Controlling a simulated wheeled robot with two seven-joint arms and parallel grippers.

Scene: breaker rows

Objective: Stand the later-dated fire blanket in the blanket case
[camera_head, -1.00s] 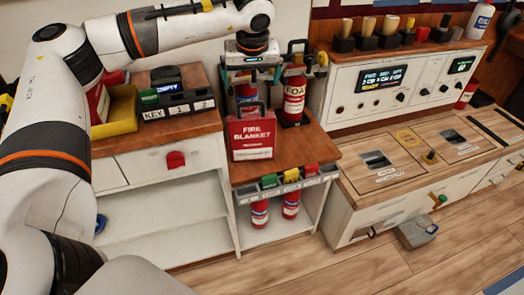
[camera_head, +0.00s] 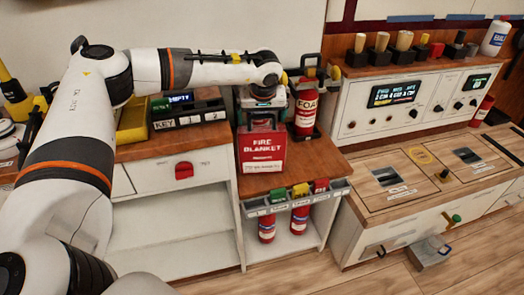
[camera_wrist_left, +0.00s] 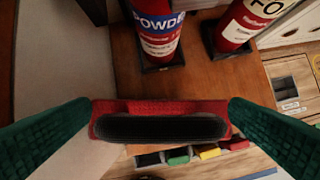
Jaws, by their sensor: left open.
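A red fire blanket (camera_head: 263,163) with white lettering stands upright on the wooden counter. Its date is too small to read. My left gripper (camera_head: 263,104) is just above its top. In the left wrist view the two green fingers (camera_wrist_left: 160,117) are open, one at each end of the blanket's red top (camera_wrist_left: 160,105) and black handle (camera_wrist_left: 160,127). They are very close to it, and I cannot tell whether they touch. I cannot make out a second blanket or the blanket case. My right gripper is not in view.
A foam extinguisher (camera_head: 306,108) stands behind right of the blanket; a powder extinguisher (camera_wrist_left: 157,32) stands behind it. Coloured tabs (camera_head: 300,190) line the counter's front edge, with extinguishers below. A key box (camera_head: 188,108) is at left. The control console (camera_head: 400,105) is at right.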

